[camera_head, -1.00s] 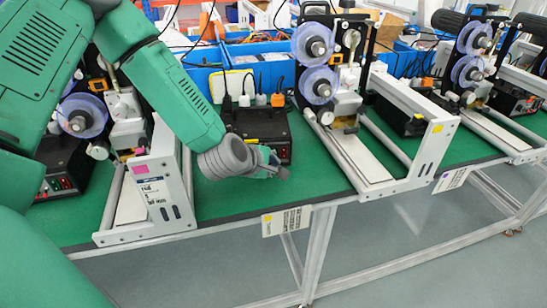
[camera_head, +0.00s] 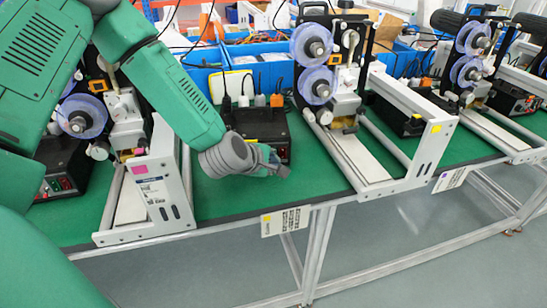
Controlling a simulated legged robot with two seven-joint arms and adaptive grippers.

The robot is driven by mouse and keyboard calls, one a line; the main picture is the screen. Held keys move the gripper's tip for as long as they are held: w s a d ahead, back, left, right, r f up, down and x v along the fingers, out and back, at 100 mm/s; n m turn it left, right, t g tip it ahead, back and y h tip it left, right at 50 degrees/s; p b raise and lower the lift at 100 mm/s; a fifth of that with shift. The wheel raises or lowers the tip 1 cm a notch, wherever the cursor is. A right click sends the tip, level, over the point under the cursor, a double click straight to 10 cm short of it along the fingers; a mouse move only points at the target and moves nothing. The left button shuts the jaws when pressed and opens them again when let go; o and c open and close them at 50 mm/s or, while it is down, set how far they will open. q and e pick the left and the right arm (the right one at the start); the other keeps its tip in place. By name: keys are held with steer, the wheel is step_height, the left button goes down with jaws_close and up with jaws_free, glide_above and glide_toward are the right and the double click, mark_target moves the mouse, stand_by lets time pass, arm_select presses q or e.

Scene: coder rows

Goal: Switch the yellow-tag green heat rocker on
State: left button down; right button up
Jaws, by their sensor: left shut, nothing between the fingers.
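The yellow-tag coder (camera_head: 404,185) stands right of centre, with a yellow square on its white end plate. To its left on the green bench is a black control box (camera_head: 262,124). A reddish switch (camera_head: 283,153) shows small at the right of the box's front. I cannot make out a green rocker or its position, and my arm covers part of the front. My left gripper (camera_head: 283,171) is shut and empty, just in front of the box's lower front. I cannot tell whether it touches the box. My right gripper is not in view.
A pink-tag coder (camera_head: 160,190) stands to the left, close to my left forearm, with its own black box (camera_head: 62,165).

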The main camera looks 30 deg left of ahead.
arm_select(q)
steer(key=shift+w+a, duration=0.2)
steer(key=shift+w, duration=0.1)
stand_by(0.8)
steer(key=shift+s+d, duration=0.1)
steer(key=shift+s+d+r, duration=0.1)
steer(key=shift+s+d, duration=0.3)
steer(key=shift+s, duration=0.15)
steer(key=shift+s+d+r, duration=0.2)
steer(key=shift+s+d, duration=0.6)
steer(key=shift+s, duration=0.2)
steer(key=shift+s+d+r, duration=0.2)
steer(key=shift+s+d, duration=0.55)
steer(key=shift+s, duration=0.2)
